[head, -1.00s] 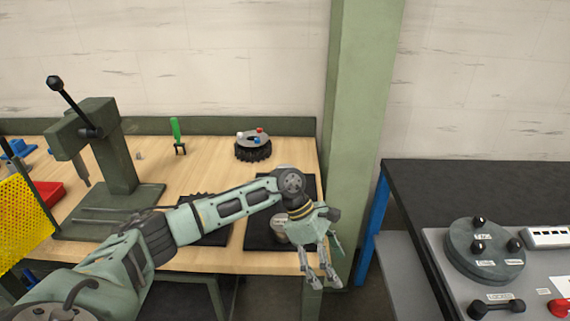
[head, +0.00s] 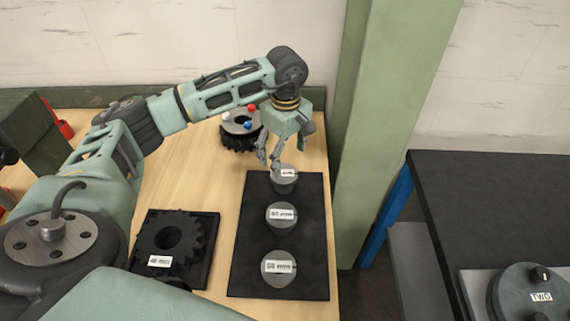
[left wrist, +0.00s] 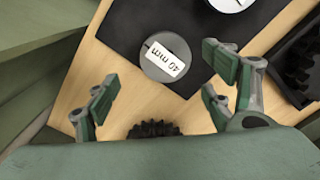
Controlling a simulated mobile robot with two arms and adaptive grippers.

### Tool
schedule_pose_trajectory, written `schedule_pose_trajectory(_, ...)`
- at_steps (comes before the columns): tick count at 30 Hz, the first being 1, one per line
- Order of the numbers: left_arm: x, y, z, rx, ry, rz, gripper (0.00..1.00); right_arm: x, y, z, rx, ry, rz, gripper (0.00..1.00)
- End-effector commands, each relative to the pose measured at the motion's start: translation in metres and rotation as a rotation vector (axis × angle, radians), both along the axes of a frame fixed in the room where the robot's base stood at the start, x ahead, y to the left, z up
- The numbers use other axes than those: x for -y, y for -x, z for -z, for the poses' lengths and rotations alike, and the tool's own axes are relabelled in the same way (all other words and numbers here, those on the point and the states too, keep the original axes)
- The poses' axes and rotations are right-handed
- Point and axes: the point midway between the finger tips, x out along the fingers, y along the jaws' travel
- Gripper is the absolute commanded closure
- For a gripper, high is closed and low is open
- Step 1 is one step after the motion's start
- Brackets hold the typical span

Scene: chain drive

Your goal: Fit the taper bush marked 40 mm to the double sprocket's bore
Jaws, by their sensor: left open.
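A grey round taper bush (head: 285,184) is at the far end of a black mat; its white label reads 40 mm in the left wrist view (left wrist: 164,57). My left gripper (head: 269,158) is open above and close beside this bush in the head view. In the left wrist view, the spread fingers (left wrist: 158,88) have nothing between them, and the bush lies beyond them. A black toothed sprocket (head: 195,235) with an open centre bore lies on a dark plate at left; its label is too small to read. My right gripper is not in view.
Two more labelled grey bushes, a middle one (head: 281,217) and a near one (head: 278,268), sit on the black mat (head: 313,245). A toothed part with coloured knobs (head: 238,141) stands behind. A green post (head: 365,130) rises right of the bench.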

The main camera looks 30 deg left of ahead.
Motion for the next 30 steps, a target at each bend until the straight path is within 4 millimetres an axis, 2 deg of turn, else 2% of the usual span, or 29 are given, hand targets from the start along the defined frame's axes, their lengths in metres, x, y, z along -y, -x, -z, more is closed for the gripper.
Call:
schedule_pose_trajectory(1,0.0,0.001,0.005,-0.004,0.0,0.0,0.25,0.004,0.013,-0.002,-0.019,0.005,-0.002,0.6)
schedule_pose_trajectory(3,0.0,0.002,0.013,-0.006,0.001,-0.001,0.25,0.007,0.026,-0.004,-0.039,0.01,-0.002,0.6)
schedule_pose_trajectory(8,0.0,0.002,0.029,-0.005,0.001,-0.002,0.25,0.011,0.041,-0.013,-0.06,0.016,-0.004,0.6)
schedule_pose_trajectory(12,0.0,0.004,0.05,-0.008,0.001,-0.001,0.25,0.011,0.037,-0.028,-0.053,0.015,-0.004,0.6)
schedule_pose_trajectory(16,-0.001,0.004,0.068,-0.004,0.001,-0.002,0.25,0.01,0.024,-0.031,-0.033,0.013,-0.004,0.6)
schedule_pose_trajectory(20,-0.001,0.003,0.075,-0.001,0.0,0.0,0.25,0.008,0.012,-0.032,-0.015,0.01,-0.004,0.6)
schedule_pose_trajectory(25,-0.001,0.003,0.075,-0.001,0.0,0.0,0.25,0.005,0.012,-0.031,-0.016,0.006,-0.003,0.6)
schedule_pose_trajectory(30,-0.001,0.003,0.075,-0.001,0.001,-0.001,0.39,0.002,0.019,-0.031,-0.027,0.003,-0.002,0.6)
